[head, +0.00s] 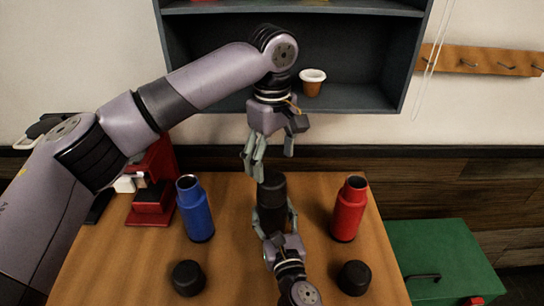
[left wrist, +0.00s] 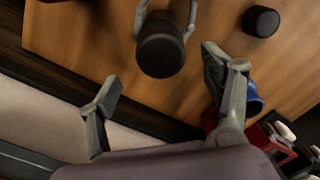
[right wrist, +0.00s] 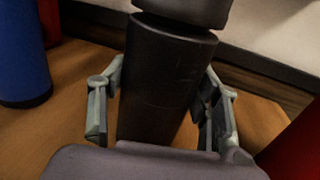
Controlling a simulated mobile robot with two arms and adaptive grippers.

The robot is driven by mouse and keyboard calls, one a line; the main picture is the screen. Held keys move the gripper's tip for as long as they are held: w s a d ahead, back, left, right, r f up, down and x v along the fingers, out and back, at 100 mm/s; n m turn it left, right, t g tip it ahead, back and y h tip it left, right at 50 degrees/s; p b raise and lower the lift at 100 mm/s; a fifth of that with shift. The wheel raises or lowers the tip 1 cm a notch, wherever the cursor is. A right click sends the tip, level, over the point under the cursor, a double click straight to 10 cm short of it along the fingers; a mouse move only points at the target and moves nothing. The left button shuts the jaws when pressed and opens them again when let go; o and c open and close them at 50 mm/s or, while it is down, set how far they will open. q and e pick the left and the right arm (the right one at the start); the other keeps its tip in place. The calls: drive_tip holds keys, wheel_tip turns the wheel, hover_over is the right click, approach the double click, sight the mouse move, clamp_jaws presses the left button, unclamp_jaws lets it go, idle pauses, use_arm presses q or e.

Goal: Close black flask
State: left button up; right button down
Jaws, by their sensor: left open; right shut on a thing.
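The black flask (head: 270,218) stands upright on the table between the blue and red flasks. A black cap (head: 272,183) sits on its top; the right wrist view shows the cap (right wrist: 185,8) with a thin seam between it and the body (right wrist: 160,85). I cannot tell whether it is screwed tight. My right gripper (head: 273,238) is shut around the flask body from the near side. My left gripper (head: 268,162) is open, pointing down just above the cap. In the left wrist view the cap (left wrist: 160,52) lies between and beyond the open fingers.
A blue flask (head: 195,212) stands left and a red flask (head: 348,212) right, both uncapped. Two black caps (head: 188,278) (head: 354,278) lie on the table (head: 110,270) nearer me. A red machine (head: 153,190) is at back left. A shelf (head: 350,97) with a cup (head: 312,83) hangs above.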

sight(272, 178)
use_arm(q)
drive_tip(key=shift+f, duration=0.15)
drive_tip(key=shift+f, duration=3.9)
drive_tip(key=shift+c, duration=0.3)
